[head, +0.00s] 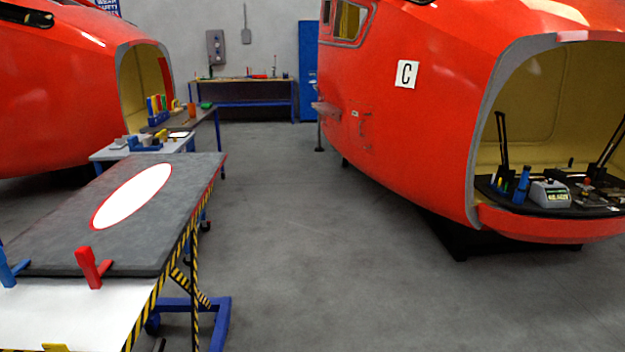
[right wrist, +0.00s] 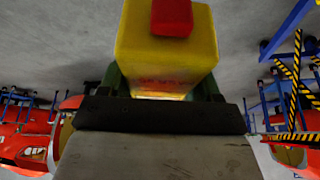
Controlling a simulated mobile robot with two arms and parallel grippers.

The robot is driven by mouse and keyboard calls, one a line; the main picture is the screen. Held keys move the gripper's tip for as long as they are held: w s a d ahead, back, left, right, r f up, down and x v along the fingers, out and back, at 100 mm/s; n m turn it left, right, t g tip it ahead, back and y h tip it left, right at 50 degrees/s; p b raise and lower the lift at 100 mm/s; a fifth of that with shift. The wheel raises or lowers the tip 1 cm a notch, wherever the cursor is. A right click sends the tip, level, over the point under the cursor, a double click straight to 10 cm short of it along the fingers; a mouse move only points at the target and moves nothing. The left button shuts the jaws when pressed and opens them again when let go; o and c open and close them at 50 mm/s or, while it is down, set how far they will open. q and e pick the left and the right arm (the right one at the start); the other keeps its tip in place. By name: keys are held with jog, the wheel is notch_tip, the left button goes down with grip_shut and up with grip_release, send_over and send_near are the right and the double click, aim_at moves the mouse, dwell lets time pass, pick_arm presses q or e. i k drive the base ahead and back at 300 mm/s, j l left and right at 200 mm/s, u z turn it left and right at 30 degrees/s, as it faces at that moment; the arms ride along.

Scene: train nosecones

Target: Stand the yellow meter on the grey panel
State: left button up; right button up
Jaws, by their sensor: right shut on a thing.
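The yellow meter (right wrist: 140,42) is a yellow block with a red part on one end, large in the right wrist view. My right gripper (right wrist: 160,82) is shut on it, with dark green fingers at its sides. The meter is in the air, with grey floor behind it. The grey panel (head: 160,222) lies flat on the striped-edge table at the left of the head view. It has a white oval with a red rim, and its top is otherwise bare. Neither gripper shows in the head view, and my left gripper is in no view.
A red clamp (head: 91,268) and a blue clamp (head: 8,268) stand at the panel's near edge. White tabletop (head: 75,310) lies in front. Red train nosecones (head: 415,120) stand left and right. Open floor (head: 310,270) lies between the table and the right nosecone.

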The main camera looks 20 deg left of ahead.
aim_at(146, 217)
jog(key=i+u, duration=0.25)
jog(key=u, duration=0.2)
jog(key=i+l+u, duration=0.15)
jog(key=u, duration=0.3)
jog(key=i+l+u, duration=0.2)
jog(key=u, duration=0.25)
jog(key=i+l+u, duration=0.2)
jog(key=u, duration=0.2)
jog(key=i+l+u, duration=0.1)
jog(key=l+u, duration=0.35)
jog(key=i+l+u, duration=0.15)
jog(key=l+u, duration=0.2)
jog(key=i+l+u, duration=0.15)
jog(key=l+u, duration=0.5)
jog(key=i+l+u, duration=0.1)
jog(key=l+u, duration=0.25)
jog(key=l, duration=0.1)
